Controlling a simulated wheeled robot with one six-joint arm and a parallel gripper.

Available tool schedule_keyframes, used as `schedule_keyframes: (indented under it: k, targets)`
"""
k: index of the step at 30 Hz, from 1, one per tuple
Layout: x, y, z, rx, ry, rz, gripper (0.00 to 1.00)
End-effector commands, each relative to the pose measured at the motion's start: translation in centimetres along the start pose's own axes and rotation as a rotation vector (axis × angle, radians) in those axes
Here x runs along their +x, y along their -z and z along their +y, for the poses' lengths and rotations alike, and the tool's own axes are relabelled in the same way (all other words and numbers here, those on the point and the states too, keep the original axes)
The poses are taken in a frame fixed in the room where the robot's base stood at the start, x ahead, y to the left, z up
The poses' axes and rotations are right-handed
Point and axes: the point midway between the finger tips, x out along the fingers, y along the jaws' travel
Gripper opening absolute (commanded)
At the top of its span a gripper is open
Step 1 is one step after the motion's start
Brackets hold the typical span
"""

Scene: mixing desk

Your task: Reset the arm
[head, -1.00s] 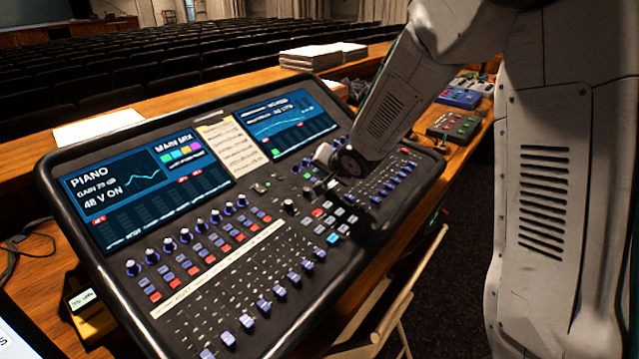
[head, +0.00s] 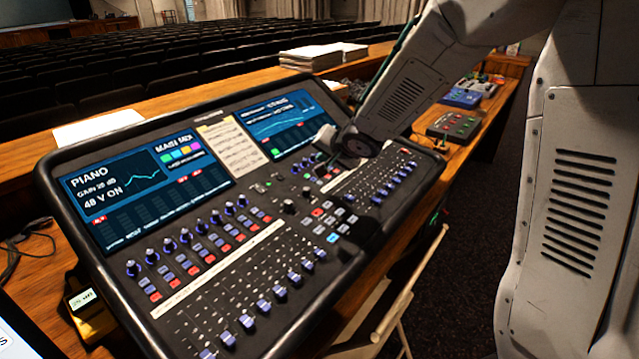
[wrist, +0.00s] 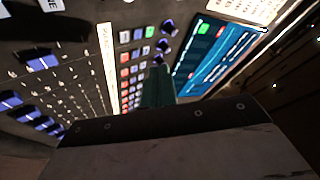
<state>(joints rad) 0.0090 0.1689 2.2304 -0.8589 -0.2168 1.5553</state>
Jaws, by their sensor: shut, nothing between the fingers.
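My gripper (wrist: 158,75) shows in the wrist view as narrow dark green fingers, shut and empty, over the mixing desk. In the head view my arm reaches in from the upper right, and its wrist end is over the right half of the mixing desk (head: 230,265); the fingers are small and hard to make out there. The desk has a left screen (head: 140,190) reading PIANO and a right screen (head: 285,120). Rows of faders and lit buttons lie below them. I cannot tell whether the fingers touch any control.
A paper sheet (head: 230,148) lies between the screens. Stacked papers (head: 310,58) stand behind the desk. A folding chair (head: 400,300) stands in front. Rows of seats fill the background.

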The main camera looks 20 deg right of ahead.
Motion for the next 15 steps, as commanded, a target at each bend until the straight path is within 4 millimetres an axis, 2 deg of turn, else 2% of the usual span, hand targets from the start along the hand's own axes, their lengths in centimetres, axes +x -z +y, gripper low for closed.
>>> schedule_keyframes:
  k: [10, 13, 15]
  targets:
    - [0.0, 0.0, 0.3, -0.053, -0.016, -0.001, 0.00]
    - [-0.1, -0.2, 2.2, -0.149, -0.103, -0.009, 0.00]
    - [-0.6, -0.8, 4.7, -0.223, -0.206, -0.037, 0.00]
